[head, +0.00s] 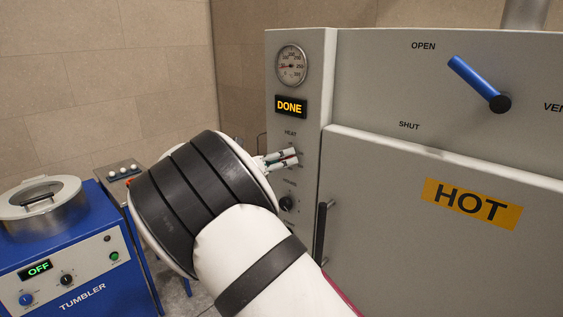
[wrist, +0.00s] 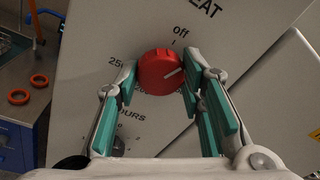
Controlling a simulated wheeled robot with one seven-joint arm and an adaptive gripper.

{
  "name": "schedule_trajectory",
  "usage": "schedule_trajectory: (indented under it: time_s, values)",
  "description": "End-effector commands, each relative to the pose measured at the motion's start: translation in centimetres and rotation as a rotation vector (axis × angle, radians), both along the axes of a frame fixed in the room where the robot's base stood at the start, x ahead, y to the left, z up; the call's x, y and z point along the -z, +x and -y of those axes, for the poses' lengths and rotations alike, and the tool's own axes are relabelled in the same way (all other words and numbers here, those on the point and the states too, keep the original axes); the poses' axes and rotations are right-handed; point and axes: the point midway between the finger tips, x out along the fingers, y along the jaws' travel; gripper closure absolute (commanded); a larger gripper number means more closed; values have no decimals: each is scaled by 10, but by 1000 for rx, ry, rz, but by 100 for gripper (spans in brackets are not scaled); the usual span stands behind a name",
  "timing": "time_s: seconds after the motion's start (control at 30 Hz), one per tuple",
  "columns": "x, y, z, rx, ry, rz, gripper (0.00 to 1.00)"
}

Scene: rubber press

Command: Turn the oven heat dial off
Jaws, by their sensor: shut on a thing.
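The red round heat dial (wrist: 158,74) sits on the grey oven panel below the word HEAT in the wrist view. Its pale pointer line points right and slightly up, away from the "off" mark above the dial. A "250" label is to its left. My gripper (wrist: 159,77) has its teal-padded fingers on both sides of the dial and is shut on it. In the head view my gripper (head: 283,159) is at the panel under the HEAT label, and its fingers and wrist hide the dial.
A display reading DONE (head: 290,106) and a round gauge (head: 291,65) are above the dial. A black timer dial (head: 287,203) is below. The oven door handle (head: 320,233) stands close to the right. A blue tumbler (head: 77,285) is at left.

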Motion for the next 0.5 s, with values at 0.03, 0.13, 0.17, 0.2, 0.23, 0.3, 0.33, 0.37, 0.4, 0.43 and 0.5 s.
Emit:
schedule_trajectory:
  time_s: [0.03,0.13,0.17,0.2,0.23,0.3,0.33,0.37,0.4,0.43,0.5]
  values:
    - [1,1,0,-1,-33,-25,92]
    - [1,1,1,0,-103,-80,92]
    - [1,1,1,0,-122,-95,92]
    - [1,1,0,-1,-148,-116,92]
    - [1,1,0,-1,-166,-129,92]
    - [1,1,0,-2,-207,-161,92]
    - [1,1,0,-2,-223,-174,92]
    - [1,1,0,-2,-237,-185,92]
    - [1,1,0,-1,-256,-200,92]
    - [1,1,0,-1,-268,-210,92]
    - [1,1,0,-1,-296,-232,92]
